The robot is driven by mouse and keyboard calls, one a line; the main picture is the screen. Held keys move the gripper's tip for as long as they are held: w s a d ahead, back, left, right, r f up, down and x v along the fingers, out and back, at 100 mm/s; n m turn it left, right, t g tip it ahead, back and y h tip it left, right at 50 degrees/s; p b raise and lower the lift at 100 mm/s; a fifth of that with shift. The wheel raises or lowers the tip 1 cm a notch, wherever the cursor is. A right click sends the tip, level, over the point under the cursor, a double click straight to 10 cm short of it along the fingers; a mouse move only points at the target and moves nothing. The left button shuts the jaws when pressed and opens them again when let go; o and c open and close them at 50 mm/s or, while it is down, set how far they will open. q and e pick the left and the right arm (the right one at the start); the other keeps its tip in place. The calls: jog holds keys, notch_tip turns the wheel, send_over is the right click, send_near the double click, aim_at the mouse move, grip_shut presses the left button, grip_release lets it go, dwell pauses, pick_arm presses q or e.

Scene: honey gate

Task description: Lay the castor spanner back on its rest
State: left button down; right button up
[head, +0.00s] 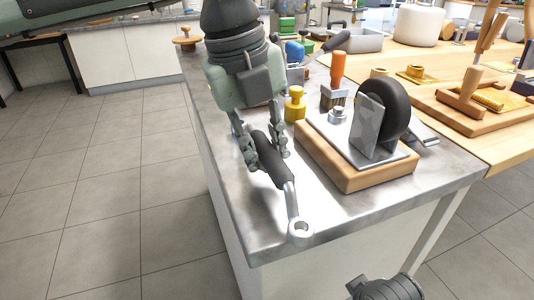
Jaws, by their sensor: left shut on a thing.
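The castor spanner (291,200) has a dark handle and a silver shank with a ring end. My left gripper (265,157) is shut on its dark handle, over the near left part of the metal worktop (237,190). The ring end points toward the near corner of the worktop. I cannot tell whether the spanner touches the surface. A black castor wheel (394,108) in a metal bracket stands on a wooden block (345,168) to the right of the gripper. I cannot make out the spanner's rest for sure.
A yellow knobbed piece (294,104) and an orange-handled brush (337,75) stand behind the block. A wooden board with a yellow brush (490,98) lies at the right. The worktop's left edge is close to the gripper. Bare metal lies in front of the block.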

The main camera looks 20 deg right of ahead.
aim_at(263, 144)
pick_arm(q)
jog(key=shift+f, duration=0.3)
jog(key=c, duration=1.3)
grip_release()
jog(key=shift+p+v, duration=1.45)
jog(key=shift+v, duration=2.6)
